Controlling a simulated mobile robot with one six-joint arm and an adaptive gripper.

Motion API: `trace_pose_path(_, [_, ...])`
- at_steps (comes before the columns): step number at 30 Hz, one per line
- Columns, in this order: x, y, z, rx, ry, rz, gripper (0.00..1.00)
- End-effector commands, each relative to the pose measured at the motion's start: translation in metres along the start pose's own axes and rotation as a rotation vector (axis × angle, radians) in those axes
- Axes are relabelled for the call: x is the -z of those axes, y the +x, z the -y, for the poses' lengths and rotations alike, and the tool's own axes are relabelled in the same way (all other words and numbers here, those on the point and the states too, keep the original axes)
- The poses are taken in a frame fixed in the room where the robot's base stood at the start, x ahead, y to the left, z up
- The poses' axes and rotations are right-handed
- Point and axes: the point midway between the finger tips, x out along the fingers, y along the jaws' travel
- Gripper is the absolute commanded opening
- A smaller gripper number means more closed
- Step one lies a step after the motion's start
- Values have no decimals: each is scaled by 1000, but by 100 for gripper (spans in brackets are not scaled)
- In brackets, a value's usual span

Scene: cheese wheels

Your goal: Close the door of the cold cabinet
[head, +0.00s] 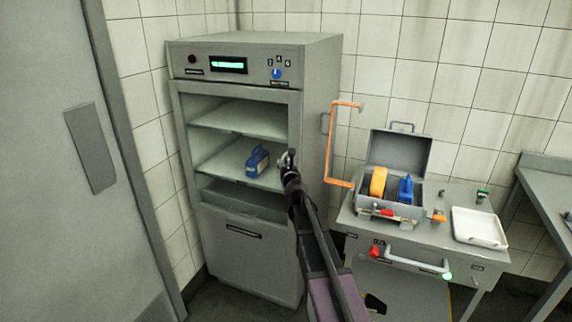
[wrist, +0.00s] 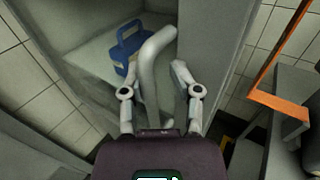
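The grey cold cabinet (head: 250,270) stands against the tiled wall in the head view. Its upper front shows shelves inside, with a blue block-like item with a handle (head: 257,161) on one; the item also shows in the wrist view (wrist: 128,45). A plain panel with a dark label covers the lower front. I cannot tell the door's exact position. My gripper (head: 287,158) is at the right front edge of the cabinet. In the wrist view my gripper (wrist: 152,80) has its fingers apart on either side of a pale curved handle (wrist: 150,62), with gaps visible.
A grey cart (head: 355,218) stands right of the cabinet, with an orange bracket (head: 332,140) rising beside the cabinet's side. It carries an open grey case (head: 402,150) and a white tray (head: 478,227). A grey door (head: 45,240) is at the left.

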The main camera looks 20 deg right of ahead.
Motion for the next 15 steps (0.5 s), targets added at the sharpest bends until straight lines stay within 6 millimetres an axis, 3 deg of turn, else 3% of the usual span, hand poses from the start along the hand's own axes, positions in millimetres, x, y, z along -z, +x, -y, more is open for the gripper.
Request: trace_pose_path(15, [0,-1,-3,-5,0,0,31])
